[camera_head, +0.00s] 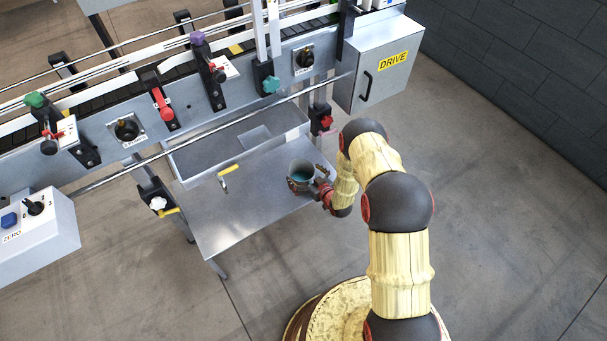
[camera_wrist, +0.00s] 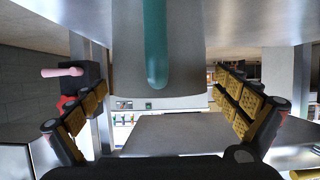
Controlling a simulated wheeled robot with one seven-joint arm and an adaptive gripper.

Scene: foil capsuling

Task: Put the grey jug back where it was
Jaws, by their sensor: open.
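The grey jug (camera_head: 300,173), teal inside, stands upright near the right edge of the steel shelf (camera_head: 235,210) below the conveyor. My gripper (camera_head: 319,184) is at the jug's right side, with its fingers reaching along it. In the wrist view the grey jug (camera_wrist: 190,65) fills the upper middle, with an upright teal strip, perhaps its handle, facing the camera. The open fingers of my gripper (camera_wrist: 160,90) stand to the left and right of it, with gaps visible. The jug's base is hard to make out.
A steel trough (camera_head: 240,140) lies behind the shelf under the conveyor. A yellow-handled part (camera_head: 228,170) is left of the jug. A rail (camera_head: 210,130) crosses above. The DRIVE box (camera_head: 375,70) is at upper right. The shelf's left and front are clear.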

